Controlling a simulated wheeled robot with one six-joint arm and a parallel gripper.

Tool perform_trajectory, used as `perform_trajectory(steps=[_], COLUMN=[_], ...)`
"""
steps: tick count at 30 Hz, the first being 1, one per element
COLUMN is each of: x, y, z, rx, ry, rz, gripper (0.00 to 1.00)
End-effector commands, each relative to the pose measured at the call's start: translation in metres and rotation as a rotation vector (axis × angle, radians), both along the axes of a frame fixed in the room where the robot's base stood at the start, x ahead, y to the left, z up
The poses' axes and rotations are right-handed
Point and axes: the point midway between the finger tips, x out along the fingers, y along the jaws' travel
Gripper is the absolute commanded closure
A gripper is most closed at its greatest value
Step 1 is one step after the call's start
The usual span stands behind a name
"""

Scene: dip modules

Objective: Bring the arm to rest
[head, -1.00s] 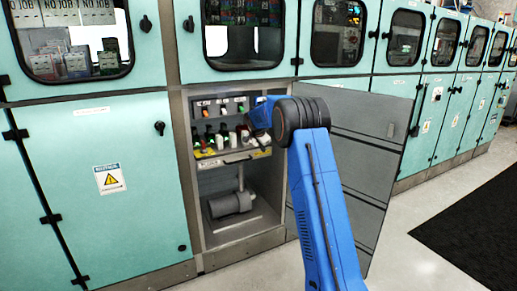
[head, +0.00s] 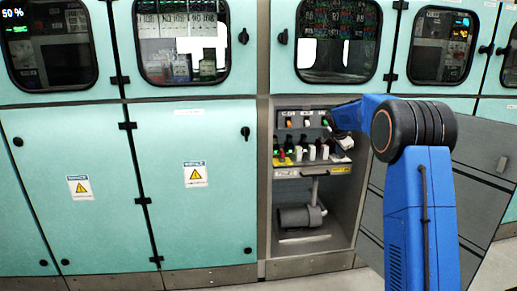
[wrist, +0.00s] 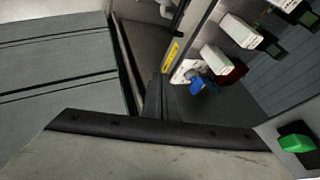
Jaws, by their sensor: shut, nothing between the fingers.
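My blue arm (head: 420,215) rises at the right of the head view and bends left at a black joint toward an open cabinet bay. My gripper (head: 343,146) is small and partly hidden there, in front of the right end of the row of handles. It is shut with nothing held.
The open bay (head: 266,190) has a control panel above and a grey motor-like unit (head: 300,216) below. Its grey door (head: 485,165) stands open at the right, behind my arm. Closed teal cabinets (head: 190,140) line the left.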

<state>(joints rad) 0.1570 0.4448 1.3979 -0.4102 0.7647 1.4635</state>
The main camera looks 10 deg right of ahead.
Motion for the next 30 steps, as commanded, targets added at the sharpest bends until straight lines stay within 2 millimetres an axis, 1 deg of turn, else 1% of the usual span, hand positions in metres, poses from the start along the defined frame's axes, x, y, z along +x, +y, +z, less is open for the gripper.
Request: perform_trajectory(steps=[1,2,5,9,14,15,17,18,22,25,30], x=[-0.01,-0.017,-0.046,-0.092,-0.146,-0.16,-0.181,-0.195,-0.241,-0.277,-0.338], y=[0.005,0.008,0.022,0.042,0.064,0.069,0.077,0.082,0.098,0.11,0.13], z=[0.008,0.013,0.027,0.046,0.063,0.066,0.071,0.073,0.079,0.08,0.078], rx=[-0.004,-0.008,-0.021,-0.043,-0.068,-0.075,-0.082,-0.089,-0.109,-0.125,-0.15], ry=[0.005,0.01,0.034,0.073,0.114,0.123,0.138,0.148,0.176,0.196,0.23], rz=[0.015,0.028,0.084,0.168,0.268,0.294,0.332,0.357,0.441,0.507,0.62], gripper=[1.0,1.0,1.0,1.0,1.0,1.0,1.0,1.0,1.0,1.0,1.0])
